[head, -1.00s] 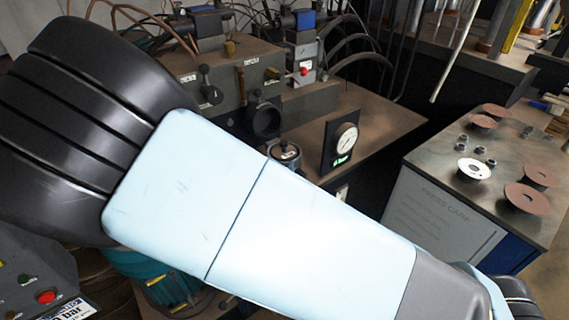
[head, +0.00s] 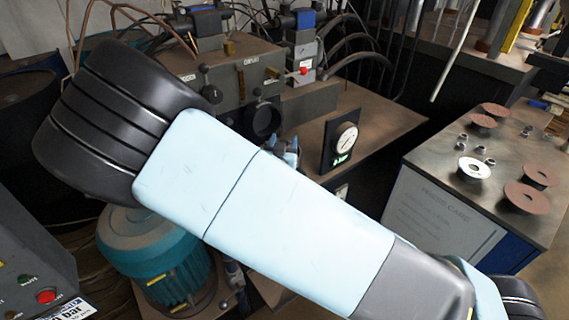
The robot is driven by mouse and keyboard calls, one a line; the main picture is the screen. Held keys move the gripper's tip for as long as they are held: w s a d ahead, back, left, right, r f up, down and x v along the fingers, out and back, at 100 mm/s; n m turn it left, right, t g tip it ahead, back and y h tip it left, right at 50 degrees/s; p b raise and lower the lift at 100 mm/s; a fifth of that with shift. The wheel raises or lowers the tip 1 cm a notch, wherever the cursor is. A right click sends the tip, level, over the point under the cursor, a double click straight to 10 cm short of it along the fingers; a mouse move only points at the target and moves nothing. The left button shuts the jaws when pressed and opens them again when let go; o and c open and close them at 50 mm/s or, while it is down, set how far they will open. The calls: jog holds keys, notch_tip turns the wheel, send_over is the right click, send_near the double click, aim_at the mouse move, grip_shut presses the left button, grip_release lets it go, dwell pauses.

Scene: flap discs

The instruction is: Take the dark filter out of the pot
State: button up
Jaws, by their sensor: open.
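The pot with the dark filter is not clearly visible now. Its place on the bench, left of the dial gauge, is covered by my arm and by two pale blue-grey tips that look like my gripper (head: 287,150). The tips stand apart just above the upper edge of my arm, and nothing is seen held between them. The rest of the gripper is hidden behind my forearm, so I cannot tell whether the tips touch the pot.
A dial gauge (head: 346,138) stands right of the tips, with a valve block (head: 240,85) behind them. A teal motor (head: 160,262) sits below my arm. The cart (head: 440,160) at right bears brown discs (head: 526,198), a white disc (head: 474,167) and several nuts.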

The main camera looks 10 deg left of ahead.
jog(key=shift+w, duration=0.1)
grip_shut()
dwell(0.5)
